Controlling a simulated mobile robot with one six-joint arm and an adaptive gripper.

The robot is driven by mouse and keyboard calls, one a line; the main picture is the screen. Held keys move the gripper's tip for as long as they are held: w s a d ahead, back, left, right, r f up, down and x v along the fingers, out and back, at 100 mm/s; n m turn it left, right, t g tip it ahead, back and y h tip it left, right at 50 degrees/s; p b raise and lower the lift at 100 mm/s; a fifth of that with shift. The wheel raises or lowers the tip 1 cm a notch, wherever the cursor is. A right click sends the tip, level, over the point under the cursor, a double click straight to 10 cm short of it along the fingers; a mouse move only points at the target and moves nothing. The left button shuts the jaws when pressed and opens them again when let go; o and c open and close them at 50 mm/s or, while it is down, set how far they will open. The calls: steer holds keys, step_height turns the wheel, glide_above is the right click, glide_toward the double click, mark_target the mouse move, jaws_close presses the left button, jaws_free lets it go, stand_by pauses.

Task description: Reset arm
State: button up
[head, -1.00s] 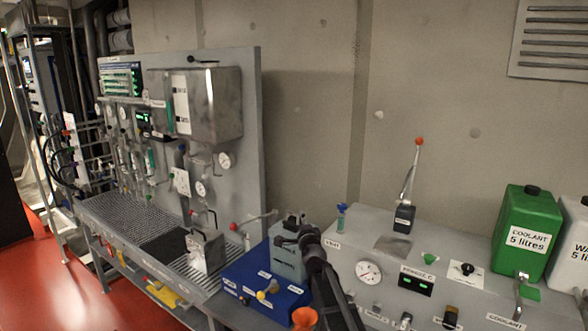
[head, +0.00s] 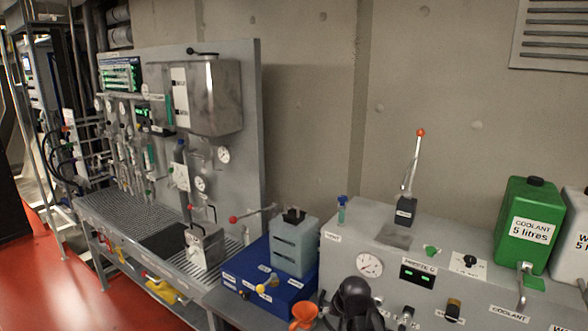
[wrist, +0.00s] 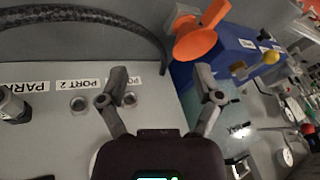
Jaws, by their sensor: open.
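My gripper (wrist: 166,90) is open and empty in the wrist view. Its two fingers stand apart over the grey panel (wrist: 60,115) near the port labels, and nothing lies between them. In the head view my arm is folded low at the bottom centre, and the gripper's fingers cannot be made out there. An orange funnel (wrist: 200,32) lies beyond the fingers in the wrist view, apart from them. It also shows in the head view (head: 304,316), in front of the blue box (head: 262,282).
A grey block (head: 293,250) stands on the blue box. The grey console carries a lever with an orange knob (head: 420,132), a gauge (head: 369,264) and a green coolant can (head: 528,225). A black hose (wrist: 100,14) arcs across the wrist view.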

steer(key=s+d+f+n+g+h, duration=0.1)
steer(key=s+d+g, duration=0.1)
steer(key=s, duration=0.4)
steer(key=s+d+f+n+g+h, duration=0.1)
steer(key=s+d+g, duration=0.1)
steer(key=s, duration=0.4)
steer(key=shift+d+f+b, duration=0.35)
steer(key=shift+d, duration=0.55)
steer(key=shift+w, duration=0.1)
